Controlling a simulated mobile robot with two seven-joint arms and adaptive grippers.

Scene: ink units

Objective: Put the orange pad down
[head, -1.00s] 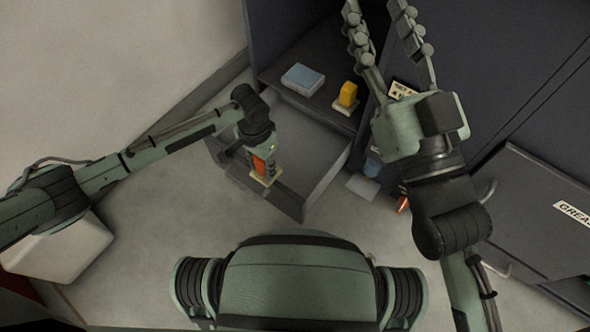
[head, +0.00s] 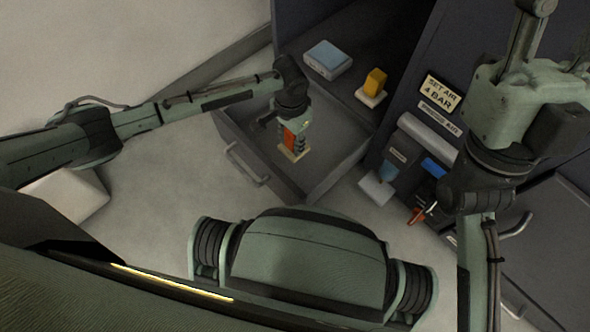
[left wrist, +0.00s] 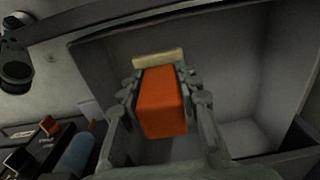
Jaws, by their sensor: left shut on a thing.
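The orange pad (head: 289,138), an orange block on a cream base plate (head: 294,154), is held between the fingers of my left gripper (head: 294,137). In the left wrist view the orange block (left wrist: 161,104) sits between both fingers, with the cream plate (left wrist: 158,58) at its far end. In the head view the pad appears within the outline of an open grey drawer (head: 345,152). I cannot tell whether it touches the drawer floor. My right gripper (head: 555,45) is at the upper right, its fingers apart and partly cut off by the frame.
A shelf above the drawer holds a blue-topped box (head: 328,58) and a yellow block on a pale base (head: 375,83). Right of the drawer are a dark panel with a "SET AIR 4 BAR" label (head: 443,93), a blue item (head: 434,168) and a red-orange item (head: 417,215). The drawer looks otherwise empty.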

